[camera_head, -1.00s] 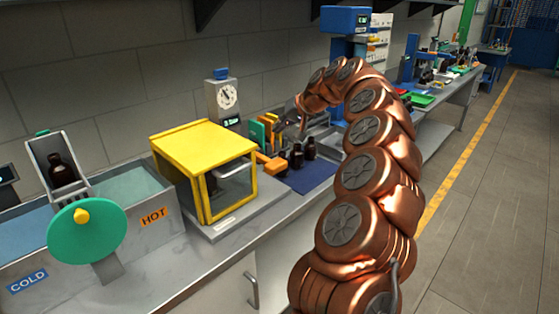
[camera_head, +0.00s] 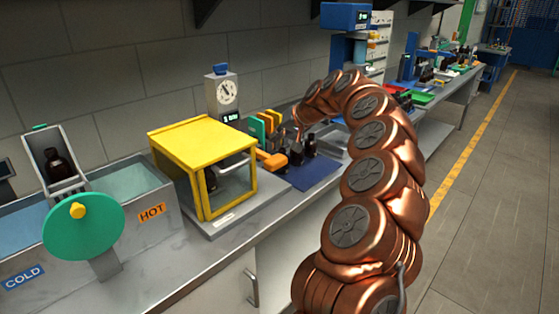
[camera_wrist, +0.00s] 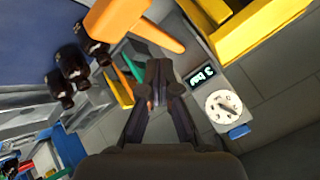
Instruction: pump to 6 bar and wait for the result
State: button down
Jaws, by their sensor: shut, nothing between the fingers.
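A grey gauge post (camera_head: 224,97) with a round dial and a small lit display stands behind the yellow-framed chamber (camera_head: 203,147). In the wrist view the gauge dial (camera_wrist: 224,106) is at right, and the display (camera_wrist: 201,76) appears to read 3 bar. An orange handle (camera_head: 271,160) sticks out beside the chamber; in the wrist view the handle (camera_wrist: 152,28) crosses above my fingertips. My gripper (camera_wrist: 156,80) is shut and empty, below the handle in that picture with a gap seen between them. In the head view the gripper is mostly hidden by my arm.
Dark bottles (camera_head: 311,146) stand on a blue mat (camera_head: 315,174) just right of the handle; they also show in the wrist view (camera_wrist: 73,64). Green and yellow upright plates (camera_head: 262,127) are close behind. Hot and cold baths with a green wheel (camera_head: 84,230) are at left.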

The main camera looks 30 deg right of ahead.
aim_at(269, 157)
jog(key=shift+f+b, duration=1)
jog(key=shift+f, duration=1.05)
jog(key=shift+f, duration=0.15)
jog(key=shift+s+f+b, duration=0.15)
jog(key=shift+f+b, duration=0.15)
jog(key=shift+b, duration=0.3)
